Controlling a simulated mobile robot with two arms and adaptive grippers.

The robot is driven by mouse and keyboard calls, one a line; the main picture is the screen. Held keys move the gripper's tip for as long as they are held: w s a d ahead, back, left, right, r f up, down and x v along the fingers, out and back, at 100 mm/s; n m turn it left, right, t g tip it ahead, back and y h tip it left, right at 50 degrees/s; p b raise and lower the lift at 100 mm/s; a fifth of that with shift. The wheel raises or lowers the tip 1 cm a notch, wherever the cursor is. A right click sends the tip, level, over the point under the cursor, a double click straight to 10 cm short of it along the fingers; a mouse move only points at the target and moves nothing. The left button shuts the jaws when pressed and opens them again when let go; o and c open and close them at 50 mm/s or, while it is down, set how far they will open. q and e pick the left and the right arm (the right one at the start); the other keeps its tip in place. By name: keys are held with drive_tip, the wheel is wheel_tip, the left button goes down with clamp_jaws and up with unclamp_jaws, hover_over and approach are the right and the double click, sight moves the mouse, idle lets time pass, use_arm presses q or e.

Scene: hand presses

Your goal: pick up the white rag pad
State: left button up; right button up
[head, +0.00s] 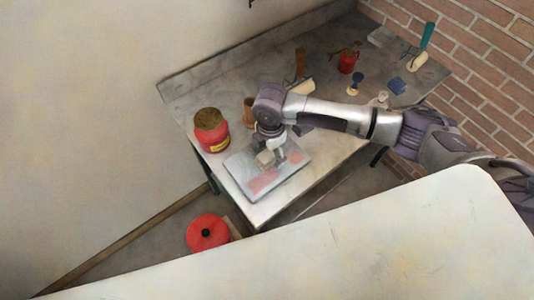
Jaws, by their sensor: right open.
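A small off-white block-like pad (265,158), which looks like the white rag pad, rests on a grey slab (240,170) near the front left end of the bench. My right gripper (275,150) points down over the slab, right at the pad. Its jaws are open. The arm and gripper hide part of the pad's surroundings, and I cannot tell whether the fingers touch it. My left gripper is not in view.
Pinkish patches (263,181) mark the slab. A red can (211,130) stands left of it on the grey bench (225,85). Farther back are a red pot (348,62), a green-handled tool (426,37) and a blue cloth (396,85). A red lidded container (208,232) stands below.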

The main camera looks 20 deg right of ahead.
sight(269, 152)
drive_tip(key=shift+f, duration=0.3)
drive_tip(key=c, duration=1.3)
drive_tip(key=shift+r, duration=0.6)
wheel_tip(269, 152, up, 3)
drive_tip(key=shift+w+f+b, duration=0.1)
drive_tip(key=shift+f+b, duration=0.1)
drive_tip(key=shift+b, duration=0.6)
drive_tip(key=s+d+r, duration=0.2)
drive_tip(key=s, duration=0.1)
drive_tip(key=s+d+r+b, duration=0.1)
drive_tip(key=s+d+r, duration=0.2)
drive_tip(key=s+d+r+b, duration=0.1)
drive_tip(key=s+d+r, duration=0.1)
drive_tip(key=s, duration=0.1)
drive_tip(key=shift+d+r, duration=0.15)
drive_tip(key=shift+d, duration=0.25)
